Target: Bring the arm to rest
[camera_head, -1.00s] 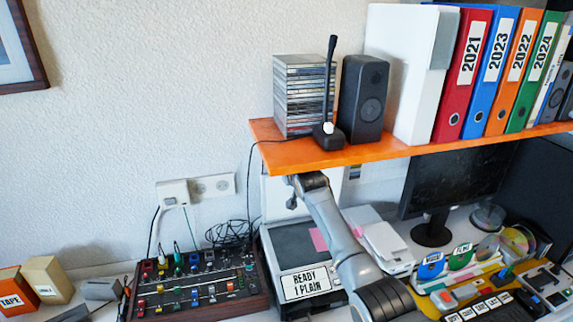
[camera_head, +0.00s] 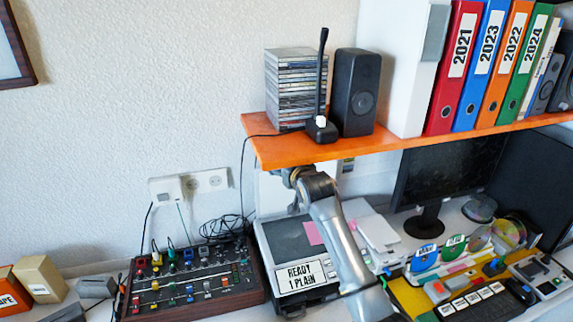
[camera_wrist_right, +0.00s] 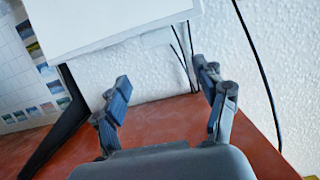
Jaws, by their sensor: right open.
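My right arm (camera_head: 340,245) rises in the head view from the bottom edge, in front of the printer. Its upper joint is just under the front edge of the orange shelf, and the gripper's fingers cannot be made out there. In the right wrist view my right gripper (camera_wrist_right: 165,92) has its two fingers spread wide with nothing between them. Behind the fingers are an orange-red surface (camera_wrist_right: 165,130), a white panel (camera_wrist_right: 105,22) and the textured wall. My left gripper is not in view.
The orange shelf (camera_head: 330,152) carries a disc stack (camera_head: 292,90), a black speaker (camera_head: 357,92) and several binders (camera_head: 459,60). Below are a printer (camera_head: 285,240), a mixer (camera_head: 190,280) and a dark monitor (camera_head: 450,170). Thin cables hang by the wall (camera_wrist_right: 250,60).

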